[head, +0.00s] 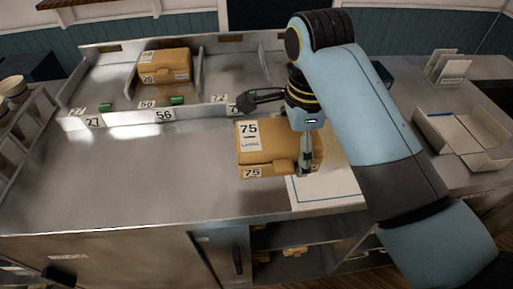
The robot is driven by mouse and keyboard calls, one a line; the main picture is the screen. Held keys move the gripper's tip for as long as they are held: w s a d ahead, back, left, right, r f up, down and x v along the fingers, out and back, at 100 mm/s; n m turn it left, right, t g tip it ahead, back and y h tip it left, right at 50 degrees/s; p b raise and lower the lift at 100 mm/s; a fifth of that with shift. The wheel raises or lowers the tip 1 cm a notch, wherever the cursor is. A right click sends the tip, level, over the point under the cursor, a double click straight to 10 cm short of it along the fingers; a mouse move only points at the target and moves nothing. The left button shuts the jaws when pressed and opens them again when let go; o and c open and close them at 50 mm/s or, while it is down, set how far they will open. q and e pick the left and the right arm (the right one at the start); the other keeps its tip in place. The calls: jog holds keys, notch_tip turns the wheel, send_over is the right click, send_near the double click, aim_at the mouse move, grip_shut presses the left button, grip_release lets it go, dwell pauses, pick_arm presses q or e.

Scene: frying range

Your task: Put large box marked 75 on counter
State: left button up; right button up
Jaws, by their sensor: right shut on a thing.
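The large box marked 75 (278,140) is a brown carton with white 75 labels on its top and front. It is over the right part of the metal counter (150,178), just behind and left of a white sheet. My right gripper (276,137) is shut on this box, with one dark finger at its back and the other at its right front. I cannot tell whether the box touches the counter. My left gripper is not in view.
Another brown box marked 26 (165,66) sits in a divided metal bay behind, above number labels 27, 56 and 72. The white sheet (325,187) lies at the counter's front right. An open carton (462,138) stands farther right. The counter's left and middle are clear.

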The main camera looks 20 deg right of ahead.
jog(key=w+a+f, duration=0.1)
jog(key=w, duration=0.1)
jog(key=w+a+f, duration=0.1)
jog(key=w+f, duration=0.1)
jog(key=w+a+f, duration=0.1)
jog(key=w, duration=0.2)
jog(key=shift+w+f, duration=0.1)
jog(key=shift+f, duration=0.15)
notch_tip(320, 180, down, 4)
jog(key=shift+r+p, duration=0.1)
jog(key=shift+p, duration=0.6)
jog(key=shift+f, duration=0.25)
jog(key=o, duration=0.9)
